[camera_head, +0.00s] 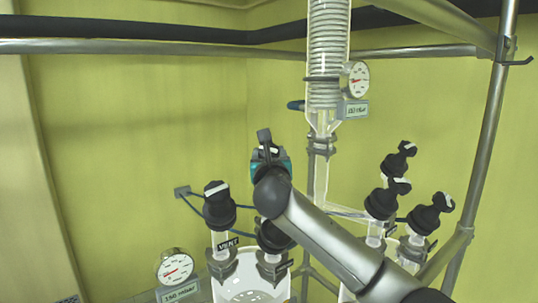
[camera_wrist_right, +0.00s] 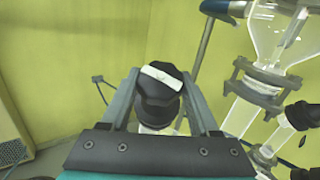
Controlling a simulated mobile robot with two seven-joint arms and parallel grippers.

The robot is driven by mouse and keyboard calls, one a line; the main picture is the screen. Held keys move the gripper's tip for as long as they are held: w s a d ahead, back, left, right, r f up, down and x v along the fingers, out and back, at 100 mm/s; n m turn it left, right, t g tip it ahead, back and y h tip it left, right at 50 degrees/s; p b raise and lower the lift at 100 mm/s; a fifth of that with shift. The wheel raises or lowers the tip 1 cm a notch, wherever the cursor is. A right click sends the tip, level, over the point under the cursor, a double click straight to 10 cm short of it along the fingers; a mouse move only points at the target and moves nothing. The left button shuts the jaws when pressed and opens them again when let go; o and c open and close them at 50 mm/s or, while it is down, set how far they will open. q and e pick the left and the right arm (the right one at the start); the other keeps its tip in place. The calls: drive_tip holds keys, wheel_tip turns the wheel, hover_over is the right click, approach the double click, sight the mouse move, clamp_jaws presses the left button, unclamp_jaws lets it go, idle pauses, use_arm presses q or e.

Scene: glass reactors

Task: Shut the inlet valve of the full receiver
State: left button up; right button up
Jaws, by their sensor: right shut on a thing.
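My right arm reaches in from the lower right in the head view. Its gripper (camera_head: 267,150) is up at the middle, above the left glass receiver (camera_head: 252,277). In the right wrist view my right gripper (camera_wrist_right: 160,98) has its fingers on both sides of a black valve knob (camera_wrist_right: 158,92) with a white bar, slanting slightly. The gripper is shut on this knob. On the left receiver, a black-knobbed valve labelled VENT (camera_head: 219,208) stands upright. Another black valve (camera_head: 272,238) beside it is partly behind my arm, and I cannot read its label. The receivers' fill levels cannot be told.
Several black-knobbed valves (camera_head: 430,215) stand at the right, near the metal frame post (camera_head: 484,130). A glass coil condenser (camera_head: 328,50) with a gauge (camera_head: 356,79) hangs at the top centre. Another gauge (camera_head: 175,266) is at lower left. The left wall area is clear.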

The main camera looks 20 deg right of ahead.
drive_tip(key=shift+m+g+h+p, duration=0.3)
drive_tip(key=shift+m+g+h, duration=0.6)
drive_tip(key=shift+m+h, duration=1.4)
drive_tip(key=shift+m, duration=0.3)
drive_tip(key=o, duration=1.4)
wheel_tip(320, 180, up, 20)
drive_tip(key=shift+b, duration=0.85)
